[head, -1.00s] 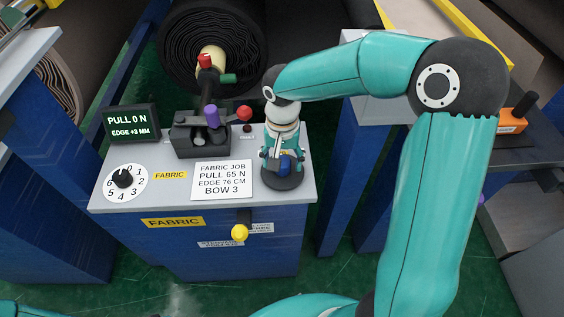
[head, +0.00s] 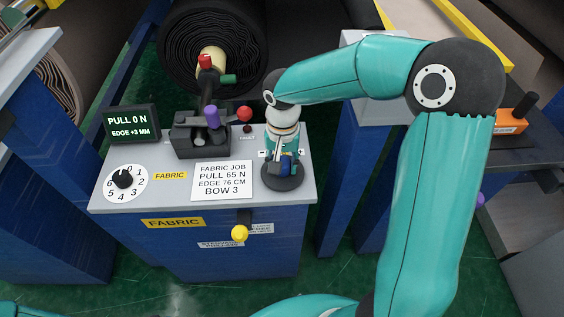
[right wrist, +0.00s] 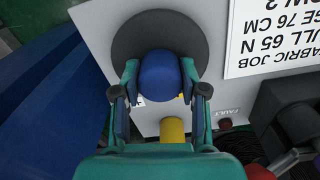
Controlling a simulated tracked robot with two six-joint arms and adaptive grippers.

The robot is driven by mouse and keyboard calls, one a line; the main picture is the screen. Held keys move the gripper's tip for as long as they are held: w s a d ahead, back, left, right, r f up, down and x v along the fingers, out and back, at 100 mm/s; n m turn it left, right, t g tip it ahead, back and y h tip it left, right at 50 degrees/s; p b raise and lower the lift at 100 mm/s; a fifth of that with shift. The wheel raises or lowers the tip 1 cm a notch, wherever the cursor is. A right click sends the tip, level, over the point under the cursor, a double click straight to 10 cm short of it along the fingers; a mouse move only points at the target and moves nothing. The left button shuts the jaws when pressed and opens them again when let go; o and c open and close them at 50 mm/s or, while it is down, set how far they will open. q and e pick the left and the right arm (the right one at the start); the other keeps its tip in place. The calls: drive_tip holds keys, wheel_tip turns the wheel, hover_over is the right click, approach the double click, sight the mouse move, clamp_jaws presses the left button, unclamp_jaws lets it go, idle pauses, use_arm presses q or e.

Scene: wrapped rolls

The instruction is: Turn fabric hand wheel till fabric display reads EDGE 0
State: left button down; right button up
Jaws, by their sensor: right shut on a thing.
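The fabric hand wheel (head: 283,183) is a dark disc lying on the right side of the grey console top, with a blue knob (head: 287,169) on it. My right gripper (head: 284,164) comes down from above and is shut on this knob. In the right wrist view, its two fingers (right wrist: 158,85) hold the blue knob (right wrist: 160,75) from both sides over the dark wheel (right wrist: 150,38). The fabric display (head: 131,123) at the console's left reads PULL 0 N, EDGE +3 MM. My left gripper is not in view.
A job card (head: 222,181) lies left of the wheel. A numbered dial (head: 124,182), a purple-topped lever (head: 212,117) and a red knob (head: 244,114) share the console. A yellow knob (head: 239,233) sticks out in front. A dark fabric roll (head: 215,45) is behind.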

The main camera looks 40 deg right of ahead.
drive_tip(key=shift+n, duration=0.3)
drive_tip(key=n, duration=0.3)
drive_tip(key=shift+w, duration=0.1)
drive_tip(key=shift+r+n, duration=0.1)
drive_tip(key=shift+n, duration=2.4)
drive_tip(key=o, duration=1.1)
drive_tip(key=shift+o, duration=0.2)
wheel_tip(320, 180, up, 12)
